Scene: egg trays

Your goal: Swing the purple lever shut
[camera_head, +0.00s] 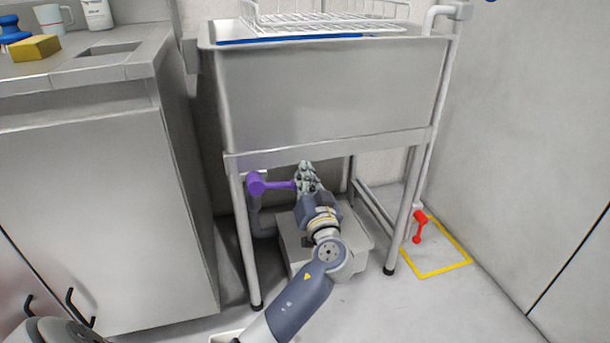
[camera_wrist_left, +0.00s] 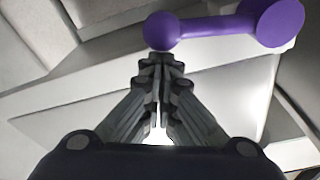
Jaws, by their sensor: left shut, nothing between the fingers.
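The purple lever (camera_head: 271,185) is under the steel sink, at the left front leg. Its thick round hub is at the left and its thin bar runs nearly level to the right, ending behind my gripper. My left gripper (camera_head: 305,168) is at the bar's free end, with its fingers shut and empty. In the left wrist view the lever (camera_wrist_left: 225,24) crosses the top, its small knob just beyond the shut fingertips (camera_wrist_left: 161,60). I cannot tell whether they touch. My right gripper is not in view.
The steel sink (camera_head: 330,95) stands on legs above the lever, with a wire rack (camera_head: 325,18) on top. A grey box (camera_head: 355,235) sits on the floor below. A red lever (camera_head: 420,226) is at the right, near a yellow floor outline (camera_head: 440,272). A cabinet (camera_head: 100,210) stands left.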

